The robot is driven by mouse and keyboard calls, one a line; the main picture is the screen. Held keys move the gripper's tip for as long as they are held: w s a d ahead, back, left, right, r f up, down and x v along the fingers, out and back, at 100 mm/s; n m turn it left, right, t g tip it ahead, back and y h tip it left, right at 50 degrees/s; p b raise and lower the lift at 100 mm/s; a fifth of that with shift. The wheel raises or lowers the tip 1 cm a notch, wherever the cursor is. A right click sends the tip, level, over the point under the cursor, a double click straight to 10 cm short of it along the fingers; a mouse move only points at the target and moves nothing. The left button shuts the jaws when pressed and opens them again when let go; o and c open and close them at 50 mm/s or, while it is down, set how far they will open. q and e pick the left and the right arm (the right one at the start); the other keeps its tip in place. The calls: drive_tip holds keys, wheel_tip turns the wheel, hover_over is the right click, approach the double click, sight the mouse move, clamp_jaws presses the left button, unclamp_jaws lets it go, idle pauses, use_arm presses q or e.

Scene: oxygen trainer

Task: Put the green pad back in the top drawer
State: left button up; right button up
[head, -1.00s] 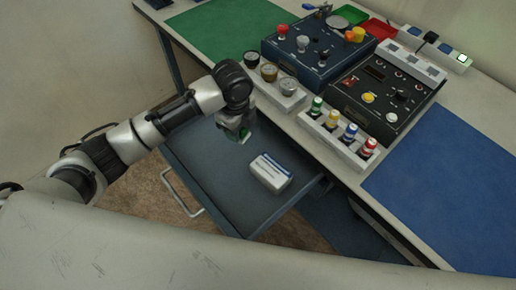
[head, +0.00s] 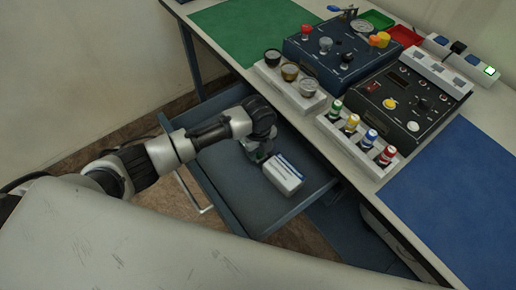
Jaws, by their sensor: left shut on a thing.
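The top drawer (head: 238,190) is pulled out below the worktop, with its handle toward the lower left. My left gripper (head: 261,157) points down inside the drawer outline, left of a white box. It is shut on the green pad, of which only a small dark green bit shows at the fingertips. The rest of the pad is hidden by the gripper and wrist. I cannot tell whether the pad touches the drawer floor. My right gripper is not in view.
The white box with a blue stripe (head: 283,177) lies in the drawer, close to the gripper. The drawer's front part is bare. On the worktop stand a rack of colored bottles (head: 352,147), a jar tray (head: 287,86), control boxes, a green mat (head: 255,32) and a blue mat (head: 450,195).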

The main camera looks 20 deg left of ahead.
use_arm(q)
drive_tip(key=shift+f, duration=0.25)
drive_tip(key=o, duration=1)
drive_tip(key=shift+c, duration=0.2)
wheel_tip(320, 180, up, 12)
drive_tip(key=shift+r+p, duration=0.15)
drive_tip(key=shift+p, duration=0.15)
